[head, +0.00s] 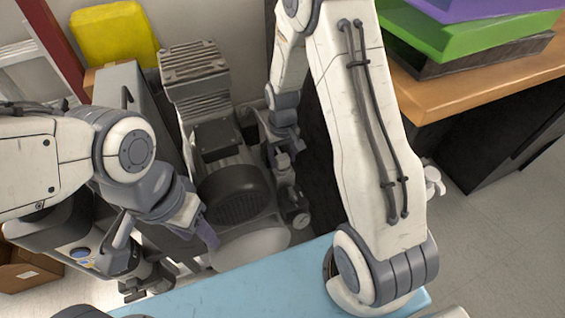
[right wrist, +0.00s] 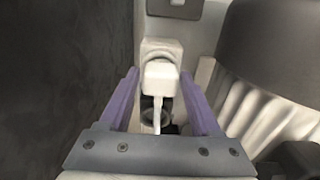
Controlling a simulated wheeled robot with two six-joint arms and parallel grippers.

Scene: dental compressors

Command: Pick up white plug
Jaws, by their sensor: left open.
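The white plug (right wrist: 160,80) is at a pale socket housing (right wrist: 161,47) in the right wrist view, with a white cord or strip hanging below it. My right gripper (right wrist: 160,73) is open, with one purple finger on each side of the plug and visible gaps between. I cannot tell how deep the fingers reach around it. In the head view my right arm reaches down behind the compressor, and the plug cannot be made out. My left gripper (head: 207,234) is open and away from the plug, in front of the compressor; one purple finger shows.
The compressor (head: 215,140) stands close to my right gripper; a large dark rounded part (right wrist: 275,45) shows right of the plug. A dark panel (right wrist: 60,80) is at left. A wooden desk (head: 470,85) with stacked coloured boxes stands right. A light-blue surface (head: 230,287) lies in front.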

